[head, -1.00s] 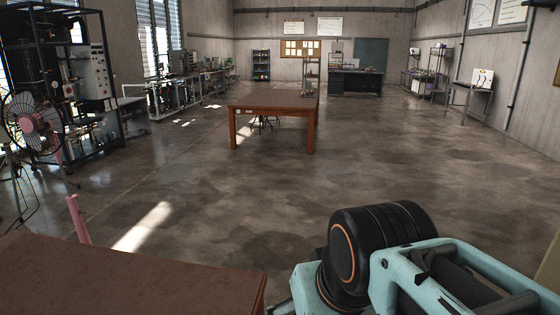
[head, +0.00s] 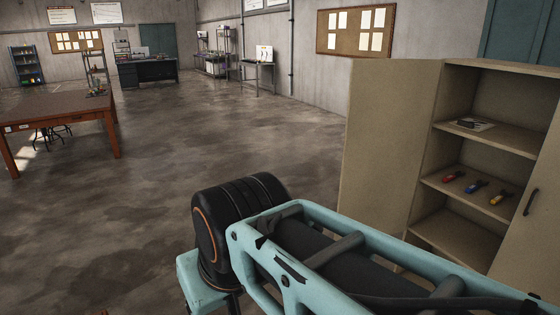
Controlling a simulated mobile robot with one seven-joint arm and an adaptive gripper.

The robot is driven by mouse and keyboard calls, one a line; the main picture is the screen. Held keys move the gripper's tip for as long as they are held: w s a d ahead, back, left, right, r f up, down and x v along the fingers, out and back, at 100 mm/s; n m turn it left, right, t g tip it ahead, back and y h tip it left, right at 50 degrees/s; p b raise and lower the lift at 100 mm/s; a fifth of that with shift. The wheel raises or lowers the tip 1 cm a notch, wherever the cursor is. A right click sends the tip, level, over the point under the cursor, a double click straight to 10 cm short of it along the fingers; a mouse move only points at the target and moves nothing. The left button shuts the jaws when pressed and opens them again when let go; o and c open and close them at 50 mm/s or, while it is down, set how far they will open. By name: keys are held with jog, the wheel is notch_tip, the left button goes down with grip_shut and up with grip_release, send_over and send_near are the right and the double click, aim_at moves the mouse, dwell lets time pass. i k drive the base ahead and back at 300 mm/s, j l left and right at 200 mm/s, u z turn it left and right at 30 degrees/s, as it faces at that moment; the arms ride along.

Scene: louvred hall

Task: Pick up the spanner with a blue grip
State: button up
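In the head view, several small tools lie on the middle shelf of an open beige cabinet (head: 392,140) at the right. One has a blue grip (head: 475,187) and lies between a red-gripped tool (head: 453,176) and an orange-yellow-gripped tool (head: 499,198). They are too small for me to tell their exact shapes. My arm crosses the lower middle of the view, in front of the cabinet's lower part. My gripper is out of view.
The cabinet's right door (head: 530,220) stands at the right edge. A flat item (head: 472,124) lies on the shelf above. A brown table (head: 60,108) stands at the left. The concrete floor (head: 130,210) between is clear.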

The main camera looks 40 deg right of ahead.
aim_at(471, 188)
jog(key=l+z, duration=0.15)
jog(key=z, duration=0.2)
jog(key=l+z, duration=0.1)
jog(key=z, duration=0.25)
jog(key=l+z, duration=0.15)
jog(key=z, duration=0.25)
jog(key=i+l+z, duration=0.2)
jog(key=z, duration=0.15)
jog(key=i+l+z, duration=0.7)
jog(key=i+l, duration=0.4)
jog(key=i, duration=0.15)
jog(key=i+l, duration=0.2)
jog(key=i, duration=0.15)
